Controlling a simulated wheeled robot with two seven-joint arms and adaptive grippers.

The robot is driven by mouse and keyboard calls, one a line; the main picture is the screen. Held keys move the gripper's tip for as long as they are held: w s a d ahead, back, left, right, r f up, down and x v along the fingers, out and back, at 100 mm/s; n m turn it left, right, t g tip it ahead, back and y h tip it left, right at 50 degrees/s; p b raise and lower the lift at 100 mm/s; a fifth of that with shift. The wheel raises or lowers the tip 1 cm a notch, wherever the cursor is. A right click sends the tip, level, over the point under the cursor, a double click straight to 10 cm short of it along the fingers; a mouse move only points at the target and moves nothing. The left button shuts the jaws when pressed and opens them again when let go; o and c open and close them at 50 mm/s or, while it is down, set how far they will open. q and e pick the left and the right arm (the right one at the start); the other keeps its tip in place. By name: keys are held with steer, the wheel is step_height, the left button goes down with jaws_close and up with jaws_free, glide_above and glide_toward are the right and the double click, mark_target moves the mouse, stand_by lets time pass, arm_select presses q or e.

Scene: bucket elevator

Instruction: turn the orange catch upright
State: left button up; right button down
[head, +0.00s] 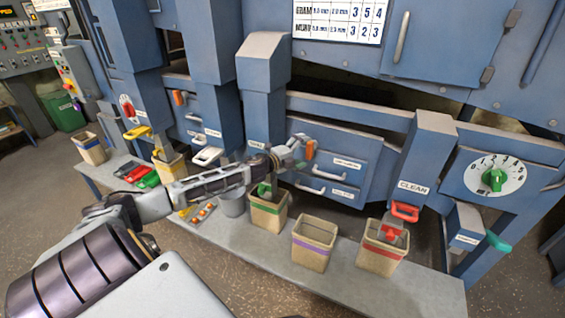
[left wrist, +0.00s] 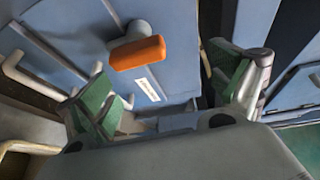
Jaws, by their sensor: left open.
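The orange catch (head: 310,149) sits at the upper left of a blue panel with labelled drawers in the head view. Its orange bar looks close to upright there, but its exact angle is hard to tell. In the left wrist view, the catch (left wrist: 138,53) shows as an orange bar on a grey pivot, beyond the fingers. My left gripper (head: 292,152) is beside the catch, just to its left in the head view. In the wrist view its green-padded fingers (left wrist: 168,88) are apart with nothing held between them. My right gripper is out of view.
Drawer handles (head: 328,174) stick out below the catch. A blue chute (head: 264,80) stands just left of it. Bins, including a green-banded one (head: 268,211) and a purple-banded one (head: 314,242), stand on the grey bench (head: 235,262) below. Another orange catch (head: 178,98) is farther left.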

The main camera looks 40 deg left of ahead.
arm_select(q)
steer(key=f+p+v, duration=0.1)
steer(key=p+v, duration=0.2)
steer(key=v, duration=0.7)
steer(key=shift+p, duration=0.4)
stand_by(1.1)
steer(key=shift+s+d, duration=0.1)
steer(key=shift+p, duration=0.3)
stand_by(0.7)
